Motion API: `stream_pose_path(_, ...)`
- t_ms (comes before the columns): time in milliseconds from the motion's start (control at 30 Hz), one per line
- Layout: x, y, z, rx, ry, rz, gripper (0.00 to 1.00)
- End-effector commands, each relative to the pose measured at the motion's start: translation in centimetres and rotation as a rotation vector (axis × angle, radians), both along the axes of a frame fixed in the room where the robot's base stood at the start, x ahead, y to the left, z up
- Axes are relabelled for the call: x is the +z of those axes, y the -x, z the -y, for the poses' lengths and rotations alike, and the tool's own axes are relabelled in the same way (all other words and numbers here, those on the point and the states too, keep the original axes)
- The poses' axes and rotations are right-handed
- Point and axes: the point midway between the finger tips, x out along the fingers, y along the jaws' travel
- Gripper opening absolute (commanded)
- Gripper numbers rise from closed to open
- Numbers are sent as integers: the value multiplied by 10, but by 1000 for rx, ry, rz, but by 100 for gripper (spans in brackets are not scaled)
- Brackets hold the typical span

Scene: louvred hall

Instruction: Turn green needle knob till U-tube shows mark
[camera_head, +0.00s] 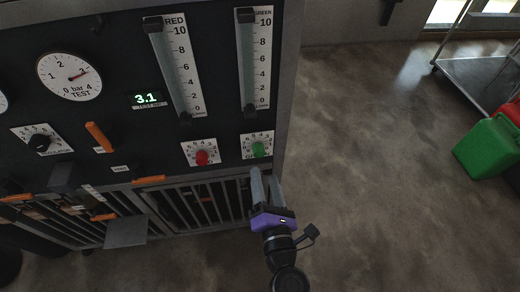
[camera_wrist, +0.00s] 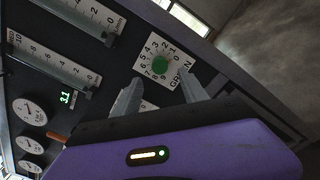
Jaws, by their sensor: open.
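The green needle knob (camera_head: 259,149) sits on a white numbered dial plate at the lower right of the black panel. In the wrist view the green knob (camera_wrist: 160,65) shows ahead, between the fingertips, on a plate lettered GREEN. My gripper (camera_head: 264,174) is open and empty, just below the knob in the head view and apart from it; its two fingers also show in the wrist view (camera_wrist: 159,78). Above the knob stands an upright tube with a scale marked GREEN (camera_head: 255,60). I cannot make out a U-tube, a liquid level or a target mark.
A red knob (camera_head: 201,158) is left of the green one, below the RED scale tube (camera_head: 176,70). A pressure gauge (camera_head: 69,76), a display reading 3.1 (camera_head: 146,99) and an orange lever (camera_head: 99,137) are further left. Open floor lies right; a green bin (camera_head: 487,148) stands there.

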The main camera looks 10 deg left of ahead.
Motion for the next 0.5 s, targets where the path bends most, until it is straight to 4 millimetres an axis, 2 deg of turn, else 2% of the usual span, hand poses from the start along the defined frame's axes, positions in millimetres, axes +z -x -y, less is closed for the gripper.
stream_pose_path(500, 1, -64, -19, 0, 3, 2, 51)
